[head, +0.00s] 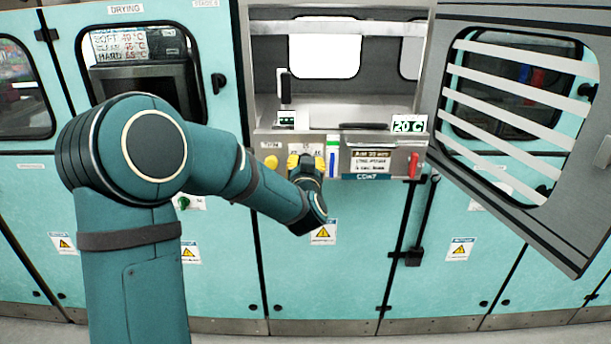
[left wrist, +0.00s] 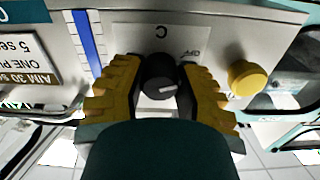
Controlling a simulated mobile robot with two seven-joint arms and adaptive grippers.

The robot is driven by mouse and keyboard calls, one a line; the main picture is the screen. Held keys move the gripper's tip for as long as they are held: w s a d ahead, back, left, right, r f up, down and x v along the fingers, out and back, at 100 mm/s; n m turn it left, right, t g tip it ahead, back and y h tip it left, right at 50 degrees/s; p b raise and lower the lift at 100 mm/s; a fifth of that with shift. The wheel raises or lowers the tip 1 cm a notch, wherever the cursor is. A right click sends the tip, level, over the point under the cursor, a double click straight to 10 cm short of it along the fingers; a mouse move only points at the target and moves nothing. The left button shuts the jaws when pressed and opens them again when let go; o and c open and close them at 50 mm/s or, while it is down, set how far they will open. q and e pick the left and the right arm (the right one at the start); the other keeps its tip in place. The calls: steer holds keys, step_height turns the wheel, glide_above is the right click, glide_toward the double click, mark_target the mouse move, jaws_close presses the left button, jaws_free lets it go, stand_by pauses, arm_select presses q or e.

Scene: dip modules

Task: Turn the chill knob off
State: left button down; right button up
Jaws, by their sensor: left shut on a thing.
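A black knob (left wrist: 160,74) with a white pointer mark is on the grey front panel (left wrist: 140,35) in the left wrist view. The pointer mark lies toward the lower right of the knob face, roughly level. My left gripper (left wrist: 159,88) has its yellow fingers on both sides of the knob, shut on it. In the head view my left gripper (head: 310,163) is at the panel, and its fingers hide the knob. My right gripper is not in view.
A yellow knob (left wrist: 247,78) sits close beside the gripper. A slatted door (head: 520,105) stands open right.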

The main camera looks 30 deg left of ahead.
arm_select(q)
steer(key=shift+f+n+b, duration=0.15)
steer(key=shift+n+b, duration=0.85)
steer(key=shift+n, duration=0.1)
steer(key=c, duration=0.6)
jaws_free()
steer(key=v, duration=1.2)
steer(key=shift+w, duration=0.1)
